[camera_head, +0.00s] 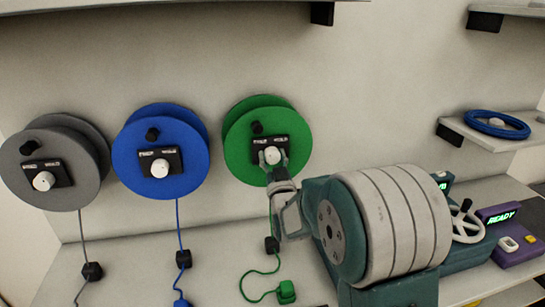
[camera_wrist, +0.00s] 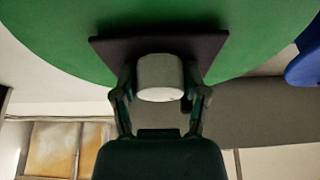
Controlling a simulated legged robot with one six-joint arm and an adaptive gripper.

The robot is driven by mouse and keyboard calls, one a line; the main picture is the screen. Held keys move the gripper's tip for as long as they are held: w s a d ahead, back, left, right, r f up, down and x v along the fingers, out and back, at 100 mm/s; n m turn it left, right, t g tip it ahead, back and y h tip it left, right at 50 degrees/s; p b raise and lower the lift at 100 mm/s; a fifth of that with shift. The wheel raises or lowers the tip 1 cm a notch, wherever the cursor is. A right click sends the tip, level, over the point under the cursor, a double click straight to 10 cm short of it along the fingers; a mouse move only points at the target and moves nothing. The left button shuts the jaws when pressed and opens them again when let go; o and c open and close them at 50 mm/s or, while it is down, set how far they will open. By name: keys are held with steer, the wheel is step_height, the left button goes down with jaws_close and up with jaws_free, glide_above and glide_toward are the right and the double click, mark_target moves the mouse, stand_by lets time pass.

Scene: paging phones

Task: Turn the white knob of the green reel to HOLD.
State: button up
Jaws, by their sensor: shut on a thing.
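The green reel (camera_head: 240,144) hangs on the wall, third from the left, with a black label plate (camera_head: 259,144) on its face. Its white knob (camera_head: 272,155) sits at the lower part of that plate. My gripper (camera_head: 275,165) reaches up to the knob from below. In the wrist view, the white knob (camera_wrist: 160,78) lies between the two fingers of my gripper (camera_wrist: 160,95), one on each side, and the gripper is shut on it. The plate (camera_wrist: 105,48) shows behind the knob. The lettering is too small and partly covered, so I cannot tell the knob's setting.
A blue reel (camera_head: 135,175) and a grey reel (camera_head: 20,182) hang to the left, each with its own white knob. A green cord with a plug (camera_head: 286,291) lies on the counter below. A purple box reading READY (camera_head: 515,238) stands at the right, under a shelf (camera_head: 475,137).

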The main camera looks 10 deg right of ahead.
steer(key=m+h, duration=0.2)
steer(key=m, duration=0.2)
steer(key=m+h, duration=0.2)
steer(key=m, duration=0.2)
steer(key=shift+a+r+g, duration=0.1)
steer(key=shift+a+g, duration=0.05)
steer(key=shift+g, duration=0.25)
steer(key=m+h, duration=0.1)
steer(key=m, duration=0.2)
steer(key=m+g+h, duration=0.1)
steer(key=m, duration=0.1)
steer(key=shift+m+g, duration=0.3)
steer(key=shift+m, duration=0.1)
steer(key=m+g, duration=0.1)
steer(key=m, duration=0.1)
steer(key=m+h, duration=0.1)
steer(key=m, duration=0.2)
steer(key=shift+g, duration=0.4)
steer(key=m+g, duration=0.1)
steer(key=m, duration=0.2)
steer(key=shift+m+g, duration=0.3)
steer(key=o, duration=1.1)
steer(key=shift+d, duration=0.2)
steer(key=shift+o, duration=0.2)
